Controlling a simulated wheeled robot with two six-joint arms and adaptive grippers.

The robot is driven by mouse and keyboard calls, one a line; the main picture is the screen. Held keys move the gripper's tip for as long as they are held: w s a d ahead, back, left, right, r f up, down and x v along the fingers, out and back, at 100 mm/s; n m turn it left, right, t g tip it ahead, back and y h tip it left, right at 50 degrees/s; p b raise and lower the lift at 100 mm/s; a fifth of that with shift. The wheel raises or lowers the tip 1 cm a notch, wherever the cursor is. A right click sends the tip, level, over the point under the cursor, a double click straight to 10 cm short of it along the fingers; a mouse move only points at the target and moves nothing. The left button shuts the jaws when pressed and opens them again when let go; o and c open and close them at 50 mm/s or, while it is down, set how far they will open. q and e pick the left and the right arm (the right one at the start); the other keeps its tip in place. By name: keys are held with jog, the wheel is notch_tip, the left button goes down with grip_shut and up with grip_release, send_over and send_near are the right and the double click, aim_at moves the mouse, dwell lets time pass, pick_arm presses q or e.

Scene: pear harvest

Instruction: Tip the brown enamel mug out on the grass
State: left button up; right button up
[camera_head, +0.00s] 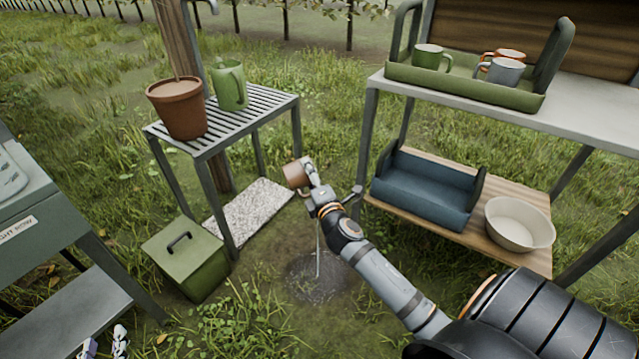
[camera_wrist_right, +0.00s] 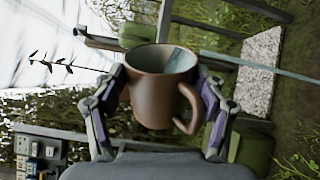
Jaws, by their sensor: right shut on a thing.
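The brown enamel mug (camera_head: 296,175) is in my right gripper (camera_head: 308,178), held above the ground between the slatted stand and the shelf table. In the right wrist view the mug (camera_wrist_right: 155,95) sits between the two fingers of my right gripper (camera_wrist_right: 165,95), its handle to the right and its mouth showing. The mug is tipped, and a thin pale stream runs from its rim. In the head view the stream (camera_head: 318,250) falls onto a dark patch (camera_head: 320,277) in the grass. My left gripper (camera_head: 104,345) is at the bottom left edge, its fingertips apart and empty.
The slatted stand (camera_head: 262,103) bears a terracotta pot (camera_head: 178,108) and a green jug (camera_head: 229,87). A green lidded box (camera_head: 186,258) and a speckled mat (camera_head: 250,212) lie below. The shelf table (camera_head: 590,128) holds a green tray (camera_head: 462,88), a blue caddy (camera_head: 425,190) and a cream bowl (camera_head: 520,225).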

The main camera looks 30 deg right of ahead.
jog(key=shift+s+d+r+m, duration=0.15)
jog(key=shift+d+m, duration=0.15)
jog(key=shift+m, duration=0.4)
pick_arm(q)
jog(key=r+t, duration=0.1)
jog(key=r, duration=0.1)
jog(key=w+r+t, duration=0.1)
jog(key=r, duration=0.1)
jog(key=shift+w+r, duration=0.15)
jog(key=shift+r, duration=0.2)
jog(key=shift+r+t+b, duration=0.3)
jog(key=shift+r+b, duration=0.05)
jog(key=shift+r, duration=0.05)
pick_arm(e)
jog(key=shift+d+m, duration=0.1)
jog(key=shift+m, duration=0.3)
